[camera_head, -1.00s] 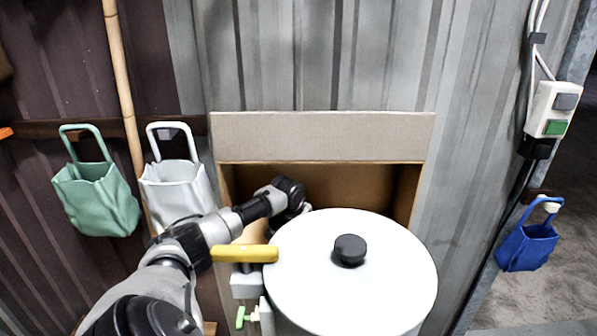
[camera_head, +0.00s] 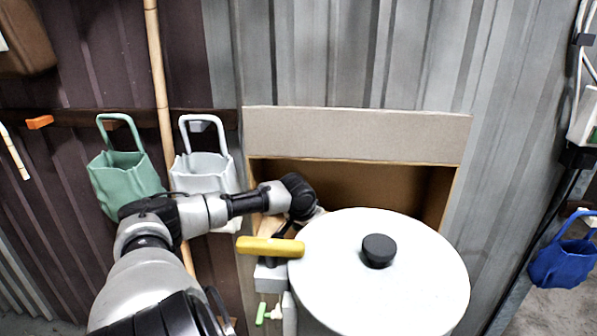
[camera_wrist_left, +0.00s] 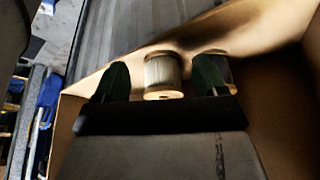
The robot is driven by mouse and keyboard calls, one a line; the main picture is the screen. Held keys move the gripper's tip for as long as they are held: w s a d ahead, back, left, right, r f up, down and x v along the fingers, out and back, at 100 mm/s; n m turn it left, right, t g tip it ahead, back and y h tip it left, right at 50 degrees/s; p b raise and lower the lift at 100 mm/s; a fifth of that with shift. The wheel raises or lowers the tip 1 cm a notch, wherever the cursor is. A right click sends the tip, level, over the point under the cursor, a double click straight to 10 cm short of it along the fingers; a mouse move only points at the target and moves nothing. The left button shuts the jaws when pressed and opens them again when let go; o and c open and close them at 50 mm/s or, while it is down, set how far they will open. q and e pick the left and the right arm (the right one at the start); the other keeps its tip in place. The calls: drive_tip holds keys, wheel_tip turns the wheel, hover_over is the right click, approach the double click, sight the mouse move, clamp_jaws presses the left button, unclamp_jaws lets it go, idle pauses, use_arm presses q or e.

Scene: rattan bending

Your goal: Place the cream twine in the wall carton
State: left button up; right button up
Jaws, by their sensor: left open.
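The wall carton (camera_head: 355,135) is an open cardboard box against the metal wall, its front flap raised. My left arm reaches into its left side; in the head view the left gripper is mostly hidden behind the white drum. In the left wrist view, my left gripper (camera_wrist_left: 160,82) is open inside the carton. A pale, cream-grey twine spool (camera_wrist_left: 163,70) with wooden ends stands upright between its fingertips, with gaps at both sides. A second spool (camera_wrist_left: 227,64) is partly hidden behind the right finger. My right gripper is not in view.
A white drum with a lid (camera_head: 385,275) and a black knob blocks the carton's lower front. A yellow handle (camera_head: 270,247) sticks out left of it. A green bag (camera_head: 122,180) and a white bag (camera_head: 203,172) hang at left, a blue bag (camera_head: 563,262) at right.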

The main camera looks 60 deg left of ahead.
use_arm(q)
drive_tip(key=shift+s+d+p, duration=0.35)
drive_tip(key=shift+s+p, duration=0.3)
drive_tip(key=shift+s, duration=0.2)
drive_tip(key=shift+s+d+p, duration=0.35)
drive_tip(key=shift+s+p, duration=0.25)
drive_tip(key=shift+s, duration=0.25)
drive_tip(key=shift+s+d+p, duration=0.35)
drive_tip(key=shift+s+p, duration=0.3)
drive_tip(key=shift+s, duration=0.2)
